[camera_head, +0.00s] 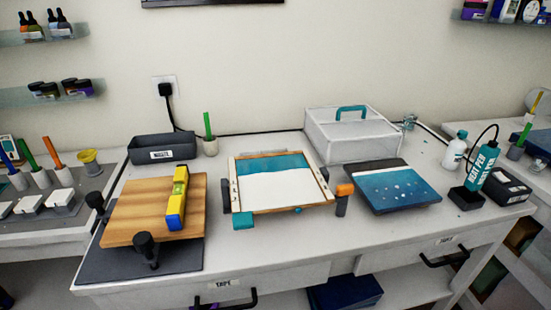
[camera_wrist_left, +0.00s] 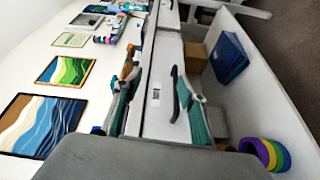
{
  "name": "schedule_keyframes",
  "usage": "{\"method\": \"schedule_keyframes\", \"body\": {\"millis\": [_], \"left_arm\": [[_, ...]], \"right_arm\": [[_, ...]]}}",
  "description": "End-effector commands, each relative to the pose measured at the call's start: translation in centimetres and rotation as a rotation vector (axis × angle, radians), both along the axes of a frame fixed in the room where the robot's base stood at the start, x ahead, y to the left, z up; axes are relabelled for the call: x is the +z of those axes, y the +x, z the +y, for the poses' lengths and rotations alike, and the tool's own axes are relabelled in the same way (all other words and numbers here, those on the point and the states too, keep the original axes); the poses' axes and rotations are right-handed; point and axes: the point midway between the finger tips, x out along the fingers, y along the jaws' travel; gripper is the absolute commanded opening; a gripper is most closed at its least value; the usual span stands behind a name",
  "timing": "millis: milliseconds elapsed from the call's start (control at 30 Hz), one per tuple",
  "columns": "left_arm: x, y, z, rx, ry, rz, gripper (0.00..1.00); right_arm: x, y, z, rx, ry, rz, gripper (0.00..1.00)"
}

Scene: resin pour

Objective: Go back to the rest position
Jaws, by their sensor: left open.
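Neither of my arms shows in the head view. In the left wrist view a grey part of my left gripper (camera_wrist_left: 150,160) covers the bottom edge, close to the camera. My right gripper is in neither view.
On the bench stand a wooden board (camera_head: 128,207) with a yellow level (camera_head: 181,190), a framed panel (camera_head: 283,187), a blue panel (camera_head: 385,190), a white lidded box (camera_head: 350,137), and a teal bottle (camera_head: 483,163). Drawer handles (camera_head: 232,303) jut from the front.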

Motion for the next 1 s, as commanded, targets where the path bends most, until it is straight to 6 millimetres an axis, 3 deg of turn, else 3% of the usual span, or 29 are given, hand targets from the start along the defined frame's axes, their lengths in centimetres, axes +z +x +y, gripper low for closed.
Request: {"method": "schedule_keyframes", "body": {"millis": [200, 400, 700, 833, 1000], "left_arm": [[-5.2, 2.6, -1.5, 0.121, 0.404, -0.291, 0.41], [-11.2, 4.2, -0.5, 0.186, 0.845, -0.438, 0.41], [-20.1, 2.7, 3.0, 0.083, 1.415, -0.445, 0.41], [-21.9, 1.8, 3.8, 0.028, 1.520, -0.431, 0.41], [-22.4, 1.5, 4.0, 0.008, 1.550, -0.429, 0.41]], "right_arm": [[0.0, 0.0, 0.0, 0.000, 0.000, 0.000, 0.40], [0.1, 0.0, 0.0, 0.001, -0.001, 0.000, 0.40], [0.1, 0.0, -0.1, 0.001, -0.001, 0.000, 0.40], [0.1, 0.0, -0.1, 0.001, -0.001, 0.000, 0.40], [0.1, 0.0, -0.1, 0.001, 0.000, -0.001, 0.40]]}}
